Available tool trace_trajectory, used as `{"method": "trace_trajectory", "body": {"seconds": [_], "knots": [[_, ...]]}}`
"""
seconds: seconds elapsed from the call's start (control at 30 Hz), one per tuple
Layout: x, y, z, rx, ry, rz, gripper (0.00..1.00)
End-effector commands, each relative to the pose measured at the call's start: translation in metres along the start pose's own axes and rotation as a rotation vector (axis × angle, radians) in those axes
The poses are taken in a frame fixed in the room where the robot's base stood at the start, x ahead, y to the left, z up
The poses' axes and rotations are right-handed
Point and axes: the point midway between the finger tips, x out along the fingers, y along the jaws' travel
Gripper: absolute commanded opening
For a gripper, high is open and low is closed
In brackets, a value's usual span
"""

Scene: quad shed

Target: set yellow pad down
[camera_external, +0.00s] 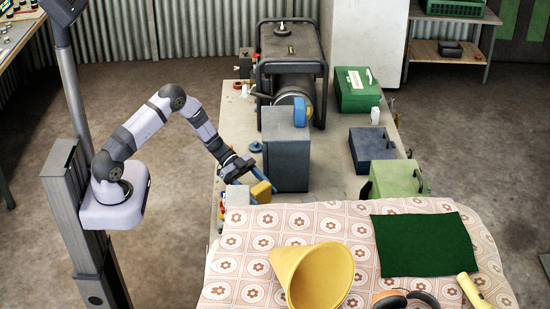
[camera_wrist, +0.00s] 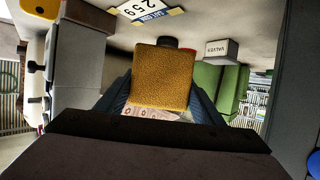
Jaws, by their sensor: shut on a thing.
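The yellow pad (camera_wrist: 160,78) is a small, thick block with a rough face. It is held between the two fingers of my gripper (camera_wrist: 160,105) in the wrist view. In the outside view the yellow pad (camera_external: 261,191) shows at the tip of my gripper (camera_external: 246,182), low near the left side of the bench, just left of the dark grey box. The gripper is shut on the pad. I cannot tell whether the pad touches anything beneath it.
A dark grey box (camera_external: 286,158) stands right of my gripper. A patterned cloth (camera_external: 240,262) covers the near bench, with a yellow cone (camera_external: 312,275) and a dark green mat (camera_external: 427,243) on it. A white box (camera_external: 237,195) sits beside the pad. A generator (camera_external: 291,70) stands behind.

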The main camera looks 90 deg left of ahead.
Motion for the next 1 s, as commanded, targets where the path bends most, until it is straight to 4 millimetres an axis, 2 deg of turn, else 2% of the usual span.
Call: {"method": "trace_trajectory", "body": {"seconds": [0.13, 0.37, 0.77, 1.0], "knots": [[0.004, 0.0, 0.009, 0.001, 0.0, 0.001, 0.38], [0.005, 0.0, 0.013, 0.0, 0.0, 0.001, 0.38], [0.019, 0.0, 0.047, 0.0, 0.0, 0.0, 0.38], [0.02, 0.0, 0.049, 0.001, 0.0, 0.0, 0.38]]}}
